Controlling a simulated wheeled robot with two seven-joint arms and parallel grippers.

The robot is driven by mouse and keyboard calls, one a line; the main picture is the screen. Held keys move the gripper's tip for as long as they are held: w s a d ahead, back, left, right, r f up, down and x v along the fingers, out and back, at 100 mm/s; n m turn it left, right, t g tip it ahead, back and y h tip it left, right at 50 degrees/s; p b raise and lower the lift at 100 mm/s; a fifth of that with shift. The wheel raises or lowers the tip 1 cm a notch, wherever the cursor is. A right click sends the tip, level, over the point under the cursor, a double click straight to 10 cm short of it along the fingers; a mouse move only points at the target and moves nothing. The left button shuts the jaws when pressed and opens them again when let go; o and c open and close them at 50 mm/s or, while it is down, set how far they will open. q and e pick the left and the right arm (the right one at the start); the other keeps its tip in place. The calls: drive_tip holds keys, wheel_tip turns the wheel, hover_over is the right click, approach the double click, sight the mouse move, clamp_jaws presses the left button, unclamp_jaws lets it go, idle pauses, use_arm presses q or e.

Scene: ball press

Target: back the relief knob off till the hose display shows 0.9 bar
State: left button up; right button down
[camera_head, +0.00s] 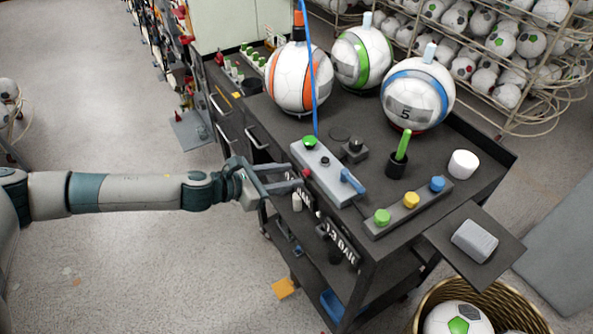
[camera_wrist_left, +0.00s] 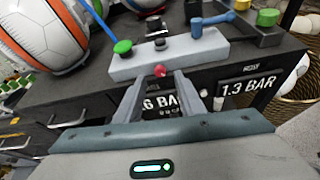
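A small red knob (camera_wrist_left: 160,70), which looks like the relief knob, sits on the front of the grey valve block (camera_wrist_left: 205,50). It also shows in the head view (camera_head: 307,172). My left gripper (camera_head: 296,178) is open, its two fingertips on either side of the knob with visible gaps in the wrist view. The hose display (camera_wrist_left: 248,86) reads 1.3 BAR on the cart's front; its small label is hard to read. A second display (camera_wrist_left: 160,103) is partly hidden by my fingers and ends in 6 BAR. My right gripper is not in view.
The block carries a green knob (camera_head: 310,142) and a blue lever (camera_head: 352,181). A blue hose (camera_head: 311,80) hangs down to the block. Balls (camera_head: 418,100) stand on the cart behind. A bar with green, yellow and blue buttons (camera_head: 411,201) lies to the right.

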sight(304, 173)
use_arm(q)
drive_tip(key=shift+p+x, duration=0.35)
drive_tip(key=shift+x, duration=1.35)
clamp_jaws()
